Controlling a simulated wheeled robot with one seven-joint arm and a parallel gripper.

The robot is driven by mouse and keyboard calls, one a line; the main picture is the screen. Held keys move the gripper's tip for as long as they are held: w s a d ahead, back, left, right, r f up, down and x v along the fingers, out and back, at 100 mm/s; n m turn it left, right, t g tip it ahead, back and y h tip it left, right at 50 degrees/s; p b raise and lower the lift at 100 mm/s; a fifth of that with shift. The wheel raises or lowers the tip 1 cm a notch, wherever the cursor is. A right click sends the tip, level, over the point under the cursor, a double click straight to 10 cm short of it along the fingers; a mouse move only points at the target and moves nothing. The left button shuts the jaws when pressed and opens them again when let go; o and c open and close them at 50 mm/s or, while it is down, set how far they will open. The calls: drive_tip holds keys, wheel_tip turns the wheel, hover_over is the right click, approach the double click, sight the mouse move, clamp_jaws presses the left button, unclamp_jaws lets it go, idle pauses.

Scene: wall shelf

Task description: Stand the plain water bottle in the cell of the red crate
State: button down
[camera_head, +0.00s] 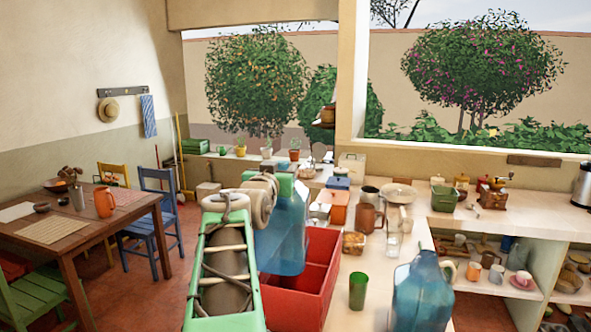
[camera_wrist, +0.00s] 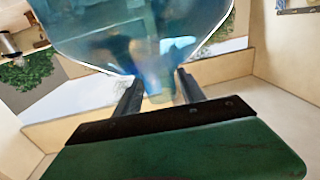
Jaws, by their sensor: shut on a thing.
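A blue see-through water bottle (camera_head: 282,238) hangs upright below my gripper in the head view. My gripper (camera_wrist: 157,82) is shut on its neck; the bottle's body (camera_wrist: 140,35) fills the top of the wrist view. The red crate (camera_head: 326,262) is at the counter's left edge, with inner walls showing. The held bottle overlaps the crate's left and back part. I cannot tell whether its base is inside a cell or above it. A second blue bottle (camera_head: 422,297), with a pale handle near its neck, stands at the front of the counter. My arm hides the crate's left side.
A green cup (camera_head: 358,291) stands right of the crate, and a glass jar (camera_head: 393,236) behind it. A table (camera_head: 150,200) with chairs is at left.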

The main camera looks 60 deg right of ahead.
sight(297, 186)
drive_tip(key=shift+m+g, duration=0.5)
drive_tip(key=shift+g, duration=0.3)
drive_tip(key=s, duration=0.1)
drive_tip(key=s+d, duration=0.1)
drive_tip(key=s, duration=0.2)
drive_tip(key=shift+d+r, duration=0.25)
drive_tip(key=shift+r, duration=0.1)
drive_tip(key=shift+w, duration=0.1)
drive_tip(key=shift+a+f+b, duration=0.15)
drive_tip(key=shift+b, duration=0.35)
drive_tip(key=shift+f+b, duration=0.35)
drive_tip(key=shift+b, duration=0.1)
wheel_tip(297, 186, down, 5)
drive_tip(key=b, duration=0.5)
drive_tip(key=shift+r, duration=0.1)
drive_tip(key=shift+b, duration=0.95)
